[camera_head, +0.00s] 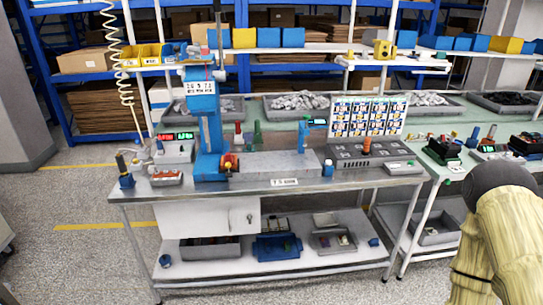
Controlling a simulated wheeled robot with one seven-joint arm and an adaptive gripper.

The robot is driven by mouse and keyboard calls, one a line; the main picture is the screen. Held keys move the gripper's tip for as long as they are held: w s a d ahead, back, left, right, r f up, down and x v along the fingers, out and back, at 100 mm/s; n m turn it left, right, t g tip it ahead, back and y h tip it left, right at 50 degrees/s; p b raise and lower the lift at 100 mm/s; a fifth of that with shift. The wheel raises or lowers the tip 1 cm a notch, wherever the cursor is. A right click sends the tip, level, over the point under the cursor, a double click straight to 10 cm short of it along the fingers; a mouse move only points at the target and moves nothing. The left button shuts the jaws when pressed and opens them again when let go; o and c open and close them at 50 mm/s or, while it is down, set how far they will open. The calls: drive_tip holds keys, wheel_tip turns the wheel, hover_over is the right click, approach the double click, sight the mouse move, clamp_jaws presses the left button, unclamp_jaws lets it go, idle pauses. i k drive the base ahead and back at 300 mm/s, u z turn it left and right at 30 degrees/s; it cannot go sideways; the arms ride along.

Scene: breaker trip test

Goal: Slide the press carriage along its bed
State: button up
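A blue press (210,135) with a tall column and a labelled head stands at the left-middle of the metal workbench (330,183). A long, low grey bed (280,164) runs to the right from its foot. A red-orange part (229,160) sits at the foot of the press, by the left end of the bed. I cannot tell for sure which part is the carriage. My arm shows at the lower right, clear of the bench, and my gripper is out of the picture.
A grey fixture (372,150) with dark holes stands right of the bed, before an upright picture board (367,116). A unit with lit displays (175,149) and a small tray (166,178) stand at the left. A second bench (435,205) adjoins on the right. The front floor is clear.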

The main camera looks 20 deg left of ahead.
sight(229, 172)
drive_tip(key=z, duration=0.05)
drive_tip(key=i, duration=1.4)
drive_tip(key=u, duration=0.95)
